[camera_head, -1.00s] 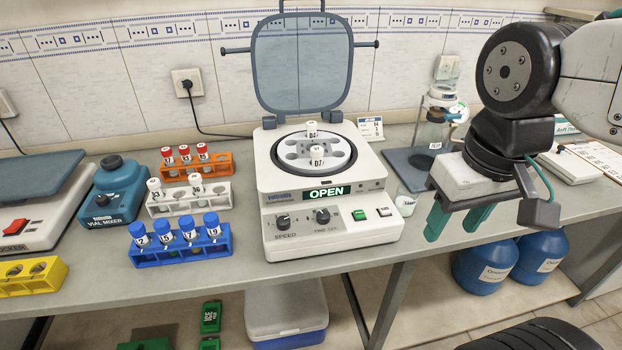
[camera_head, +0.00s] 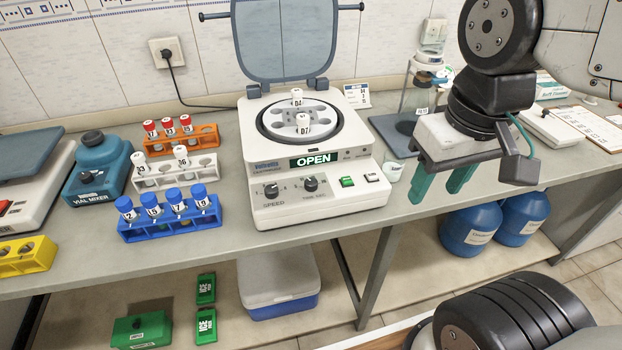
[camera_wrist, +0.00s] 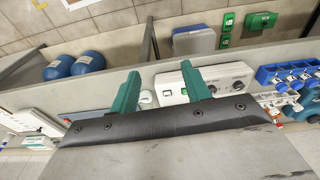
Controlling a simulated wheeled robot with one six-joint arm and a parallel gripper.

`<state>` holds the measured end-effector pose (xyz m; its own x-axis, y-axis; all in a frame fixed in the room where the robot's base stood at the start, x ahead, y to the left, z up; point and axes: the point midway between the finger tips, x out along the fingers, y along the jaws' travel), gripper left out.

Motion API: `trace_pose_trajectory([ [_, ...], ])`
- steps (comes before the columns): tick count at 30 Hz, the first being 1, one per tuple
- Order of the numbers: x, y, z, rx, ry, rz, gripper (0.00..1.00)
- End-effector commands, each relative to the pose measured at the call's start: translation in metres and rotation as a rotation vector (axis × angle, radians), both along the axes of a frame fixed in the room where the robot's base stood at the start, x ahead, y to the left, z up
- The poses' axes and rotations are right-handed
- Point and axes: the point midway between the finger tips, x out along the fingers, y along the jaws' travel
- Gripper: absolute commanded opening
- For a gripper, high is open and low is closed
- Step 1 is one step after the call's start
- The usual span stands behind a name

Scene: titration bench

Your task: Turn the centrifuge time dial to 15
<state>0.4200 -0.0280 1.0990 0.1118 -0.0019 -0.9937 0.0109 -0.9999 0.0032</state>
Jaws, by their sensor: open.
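The centrifuge (camera_head: 270,160) stands on the bench with its lid (camera_head: 285,40) raised and its display reading OPEN. White-capped vials marked D4 and D7 sit in its rotor (camera_head: 285,127). The time dial (camera_head: 310,184) is the right one of two black knobs on the front panel, beside the speed dial (camera_head: 271,190). Its setting is too small to read. My gripper (camera_head: 438,186) is open and empty, to the right of the centrifuge and apart from it. In the wrist view its green fingers point toward the bench edge, and the centrifuge panel (camera_wrist: 226,76) shows partly behind one finger.
Blue (camera_head: 172,230), white and orange vial racks and a vial mixer (camera_head: 98,170) stand left of the centrifuge. A small beaker (camera_head: 392,171) stands right of it, near my gripper. A glass apparatus (camera_head: 418,90) is behind. Air in front of the panel is clear.

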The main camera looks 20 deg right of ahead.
Motion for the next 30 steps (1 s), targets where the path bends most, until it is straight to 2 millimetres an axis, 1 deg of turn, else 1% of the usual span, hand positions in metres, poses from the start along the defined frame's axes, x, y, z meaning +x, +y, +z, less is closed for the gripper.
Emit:
trace_pose_trajectory([
  [2, 0.003, 0.008, -0.007, -0.001, 0.040, 0.040, 0.47],
  [4, 0.011, 0.016, -0.012, -0.007, 0.084, 0.086, 0.47],
  [8, 0.037, 0.037, -0.019, -0.052, 0.169, 0.222, 0.47],
  [14, 0.089, 0.077, -0.034, -0.158, 0.275, 0.555, 0.47],
  [15, 0.099, 0.087, -0.038, -0.182, 0.294, 0.633, 0.47],
  [21, 0.150, 0.136, -0.062, -0.292, 0.374, 1.035, 0.47],
  [24, 0.173, 0.155, -0.070, -0.339, 0.398, 1.217, 0.47],
  [26, 0.188, 0.160, -0.069, -0.363, 0.402, 1.318, 0.47],
  [27, 0.195, 0.160, -0.065, -0.375, 0.395, 1.366, 0.47],
  [30, 0.200, 0.159, -0.059, -0.390, 0.393, 1.454, 0.47],
])
